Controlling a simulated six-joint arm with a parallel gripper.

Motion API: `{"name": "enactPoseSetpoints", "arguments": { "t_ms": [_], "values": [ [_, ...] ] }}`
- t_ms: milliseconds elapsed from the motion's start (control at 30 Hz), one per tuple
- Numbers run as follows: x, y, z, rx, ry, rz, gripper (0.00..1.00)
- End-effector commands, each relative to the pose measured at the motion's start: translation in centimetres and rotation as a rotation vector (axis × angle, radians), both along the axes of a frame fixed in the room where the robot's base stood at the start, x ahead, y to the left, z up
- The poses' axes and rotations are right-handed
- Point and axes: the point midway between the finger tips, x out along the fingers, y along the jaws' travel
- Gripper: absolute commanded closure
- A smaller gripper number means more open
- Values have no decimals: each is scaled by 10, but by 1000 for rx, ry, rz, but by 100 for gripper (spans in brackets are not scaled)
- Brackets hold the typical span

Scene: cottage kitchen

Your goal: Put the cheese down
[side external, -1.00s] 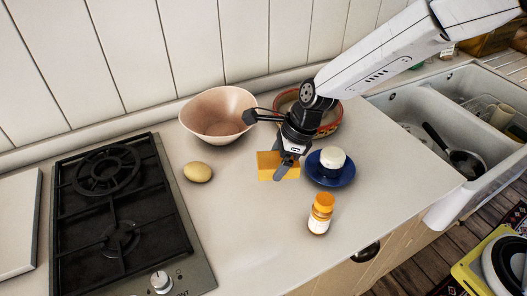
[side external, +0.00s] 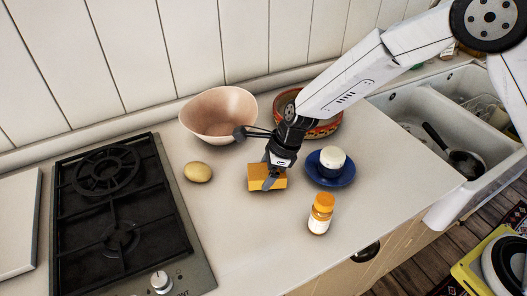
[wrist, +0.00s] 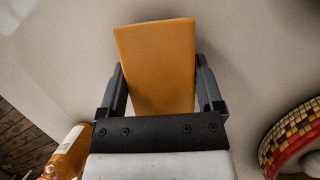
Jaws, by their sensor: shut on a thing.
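The cheese (side external: 281,183) is an orange-yellow block in the side external view, at the middle of the counter. My gripper (side external: 269,178) is shut on it from above. In the wrist view the cheese (wrist: 157,60) stands between the two dark fingers of my gripper (wrist: 163,90). In the side view it is at or very near the counter surface; I cannot tell whether it touches.
A blue plate (side external: 343,181) with a white round item (side external: 332,157) is to the right. A pill bottle (side external: 320,213) is in front right. A yellow, potato-like item (side external: 198,172) is left, a pink bowl (side external: 215,108) and patterned bowl (side external: 325,129) behind. Counter in front is clear.

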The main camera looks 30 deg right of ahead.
Motion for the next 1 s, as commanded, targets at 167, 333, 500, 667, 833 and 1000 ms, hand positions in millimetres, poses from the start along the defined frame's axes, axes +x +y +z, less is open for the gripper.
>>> {"name": "enactPoseSetpoints", "arguments": {
  "t_ms": [167, 333, 500, 667, 833, 1000],
  "values": [
    [1, 0, -7, -1, -3, -1, 89],
    [0, 0, -7, 0, -3, 0, 89],
    [0, 0, -9, -1, -2, 0, 89],
    [0, 0, -10, -1, -2, 0, 0],
    [0, 0, -10, -1, -2, 0, 0],
    [0, 0, -7, -1, -2, 0, 0]
  ]
}}
